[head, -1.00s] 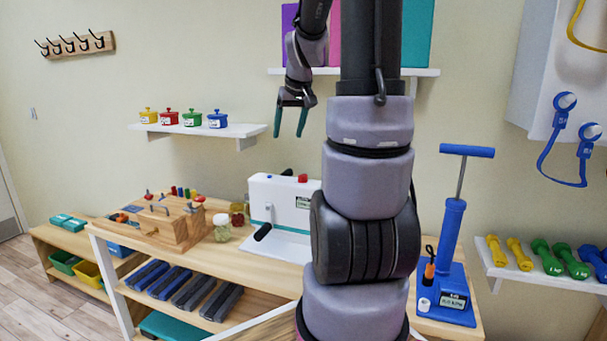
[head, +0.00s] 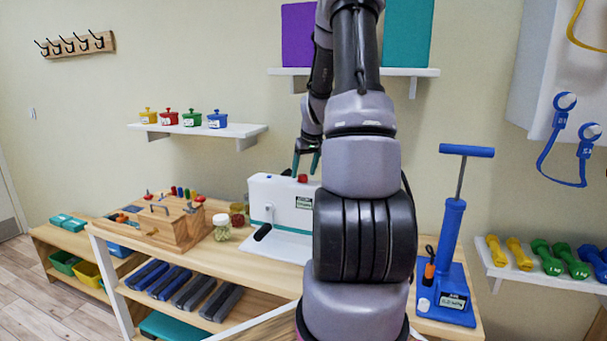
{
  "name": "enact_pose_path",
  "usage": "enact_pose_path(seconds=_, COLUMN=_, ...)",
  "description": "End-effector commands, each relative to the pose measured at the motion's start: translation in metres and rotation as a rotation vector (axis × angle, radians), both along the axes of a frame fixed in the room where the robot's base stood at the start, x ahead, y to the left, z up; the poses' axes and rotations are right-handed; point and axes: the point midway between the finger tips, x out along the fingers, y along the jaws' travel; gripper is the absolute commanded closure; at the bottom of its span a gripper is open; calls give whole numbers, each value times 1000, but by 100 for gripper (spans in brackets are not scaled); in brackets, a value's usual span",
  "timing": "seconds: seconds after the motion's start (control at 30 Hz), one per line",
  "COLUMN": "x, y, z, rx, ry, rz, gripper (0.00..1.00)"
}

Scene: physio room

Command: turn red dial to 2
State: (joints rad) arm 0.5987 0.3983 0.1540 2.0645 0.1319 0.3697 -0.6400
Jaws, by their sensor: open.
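The red dial (head: 303,178) sits on the top edge of a white machine (head: 287,197) on the wooden bench. My gripper (head: 307,167) is open and points down, with its green fingertips just above the dial, seemingly one to each side of it. I cannot tell whether the fingers touch the dial. The dial's setting is too small to read. My arm hides the right end of the machine.
A wooden box with pegs and handles (head: 160,222) and a jar (head: 222,228) stand left of the machine. A blue pump (head: 450,250) stands to the right. A shelf with small coloured pots (head: 168,118) hangs on the wall at left.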

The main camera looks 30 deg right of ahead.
Motion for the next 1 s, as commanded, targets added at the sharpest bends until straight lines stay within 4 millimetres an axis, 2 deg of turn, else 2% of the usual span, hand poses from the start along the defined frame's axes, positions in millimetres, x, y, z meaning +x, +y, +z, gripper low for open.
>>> enact_pose_path(seconds=0.13, x=4, y=0, z=-11, rx=1, ry=0, rz=-1, gripper=29)
enact_pose_path(seconds=0.43, x=5, y=0, z=-12, rx=0, ry=-1, rz=-1, gripper=29)
enact_pose_path(seconds=0.47, x=5, y=0, z=-12, rx=0, ry=-1, rz=-1, gripper=37)
enact_pose_path(seconds=0.6, x=5, y=0, z=-12, rx=0, ry=-1, rz=-1, gripper=90)
enact_pose_path(seconds=0.63, x=5, y=0, z=-12, rx=0, ry=-1, rz=-1, gripper=100)
enact_pose_path(seconds=1.0, x=6, y=1, z=-12, rx=-1, ry=0, rz=-45, gripper=100)
